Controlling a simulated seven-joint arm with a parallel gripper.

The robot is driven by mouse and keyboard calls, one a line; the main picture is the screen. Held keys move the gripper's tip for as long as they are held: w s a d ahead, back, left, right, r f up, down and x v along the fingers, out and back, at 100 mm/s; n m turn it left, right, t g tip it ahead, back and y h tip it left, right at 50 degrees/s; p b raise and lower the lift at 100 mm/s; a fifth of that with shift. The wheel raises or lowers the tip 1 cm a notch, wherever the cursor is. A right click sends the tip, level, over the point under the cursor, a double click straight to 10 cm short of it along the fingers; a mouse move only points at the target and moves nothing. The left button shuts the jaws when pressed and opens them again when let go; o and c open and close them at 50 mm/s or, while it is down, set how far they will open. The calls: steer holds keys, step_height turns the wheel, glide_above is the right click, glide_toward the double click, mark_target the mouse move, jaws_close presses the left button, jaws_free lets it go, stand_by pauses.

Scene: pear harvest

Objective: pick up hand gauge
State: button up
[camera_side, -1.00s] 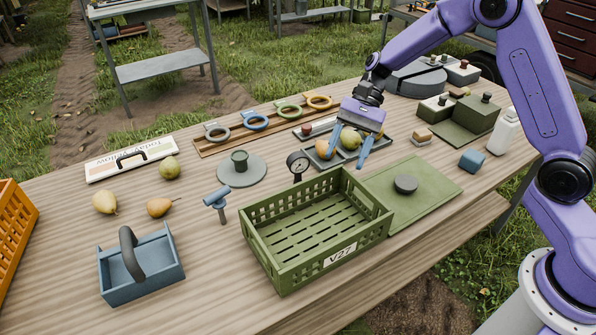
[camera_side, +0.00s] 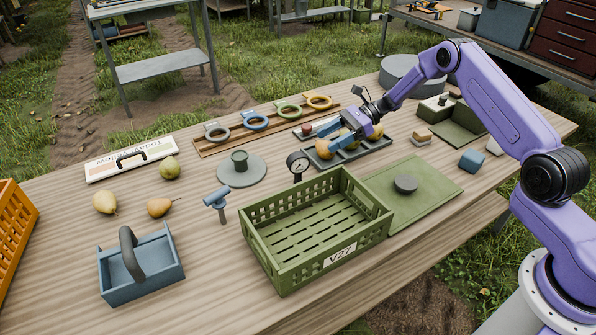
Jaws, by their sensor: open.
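The hand gauge (camera_side: 297,162), with a round white dial in a dark rim, stands upright just behind the green crate's back corner. Its lower part is hard to make out. My gripper (camera_side: 330,139) is open to the right of the gauge and a little behind it, its blue fingers pointing left and down. It is over a grey tray (camera_side: 372,149) with pears and apart from the gauge. The fingers partly cover the pears there, and I cannot tell whether they touch one.
A green slatted crate (camera_side: 290,265) stands in front, with a green board (camera_side: 432,188) to its right. A blue T-shaped tool (camera_side: 217,198), a round grey stand (camera_side: 238,177) and a blue caddy (camera_side: 140,282) are to the left. Coloured rings (camera_side: 256,123) lie behind.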

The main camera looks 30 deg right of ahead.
glide_toward(288, 164)
steer(key=x, duration=0.3)
steer(key=shift+w+f, duration=0.2)
steer(key=shift+w, duration=0.05)
steer(key=shift+x, duration=2.7)
steer(key=shift+s+a+r, duration=0.1)
steer(key=shift+s, duration=0.1)
steer(key=c, duration=1.1)
